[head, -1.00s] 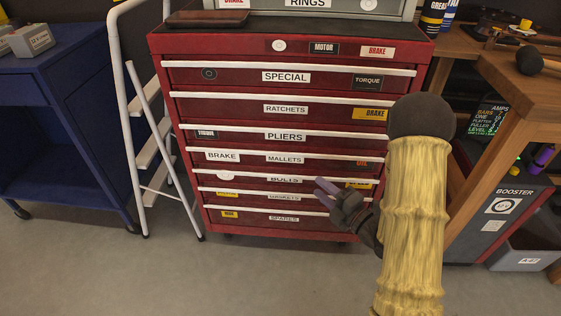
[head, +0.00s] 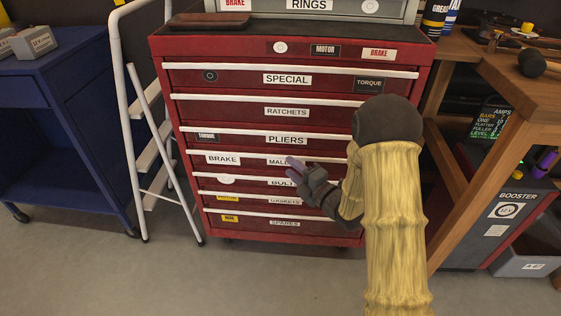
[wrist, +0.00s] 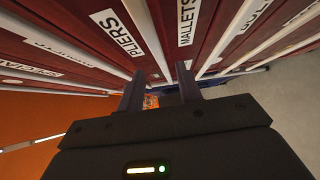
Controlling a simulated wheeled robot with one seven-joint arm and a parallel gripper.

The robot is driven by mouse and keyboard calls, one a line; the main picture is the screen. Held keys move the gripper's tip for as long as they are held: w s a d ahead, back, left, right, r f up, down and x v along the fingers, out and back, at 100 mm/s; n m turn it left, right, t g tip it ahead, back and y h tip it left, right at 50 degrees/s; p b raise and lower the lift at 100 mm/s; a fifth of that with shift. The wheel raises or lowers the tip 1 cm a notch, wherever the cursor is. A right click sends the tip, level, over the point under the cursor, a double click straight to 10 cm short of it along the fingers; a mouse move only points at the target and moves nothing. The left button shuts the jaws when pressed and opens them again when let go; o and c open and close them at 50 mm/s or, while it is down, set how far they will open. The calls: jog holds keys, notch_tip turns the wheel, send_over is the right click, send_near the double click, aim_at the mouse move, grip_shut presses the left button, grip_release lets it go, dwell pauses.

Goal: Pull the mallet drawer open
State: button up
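The mallet drawer (head: 245,160) is a red drawer front in the red tool cabinet, with a white "MALLETS" label and a "BRAKE" sticker. It looks shut, flush with its neighbours. Its white handle strip (head: 235,152) runs along its top edge. My gripper (head: 290,167) is in front of the label and hides part of it. In the wrist view the gripper (wrist: 160,82) is open and empty, its two dark fingers apart. The strip (wrist: 159,40) between the "PLIERS" and "MALLETS" labels runs down toward the gap between them. I cannot tell whether the fingers touch it.
The pliers drawer (head: 240,138) is above and the bolts drawer (head: 250,182) below, both shut. A white stepladder (head: 130,110) stands left of the cabinet, beside a blue cart (head: 75,140). A wooden bench (head: 490,130) is at the right. The floor in front is clear.

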aim_at(279, 158)
jog(key=x, duration=0.5)
jog(key=shift+w+a+b, duration=0.15)
jog(key=shift+w+b, duration=0.05)
jog(key=shift+b, duration=0.2)
grip_shut()
